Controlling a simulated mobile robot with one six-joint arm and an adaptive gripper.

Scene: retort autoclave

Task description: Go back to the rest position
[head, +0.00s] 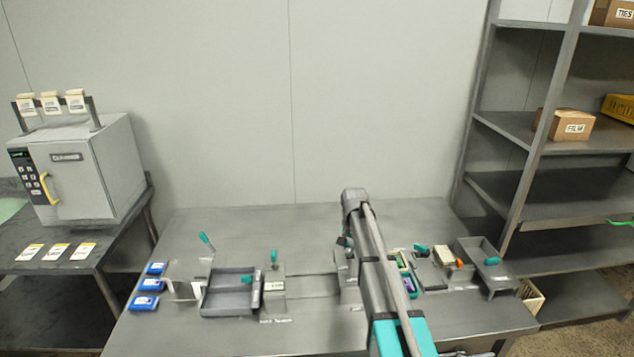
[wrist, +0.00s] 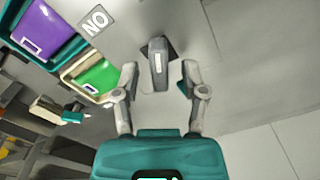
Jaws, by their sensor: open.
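My gripper (wrist: 159,78) is open in the wrist view, its two fingers spread wide. A grey upright block (wrist: 158,62) with a small white label stands beyond and between the fingertips. No contact shows, and the gap to it is hard to judge. In the head view my arm reaches over the right half of the grey table (head: 300,340). It hides most of my gripper there.
A purple pouch (wrist: 42,32) and a green pouch (wrist: 97,78) lie in bins by a "NO" label (wrist: 96,19). The cleaner cabinet (head: 80,175) and shelving (head: 520,190) flank the table.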

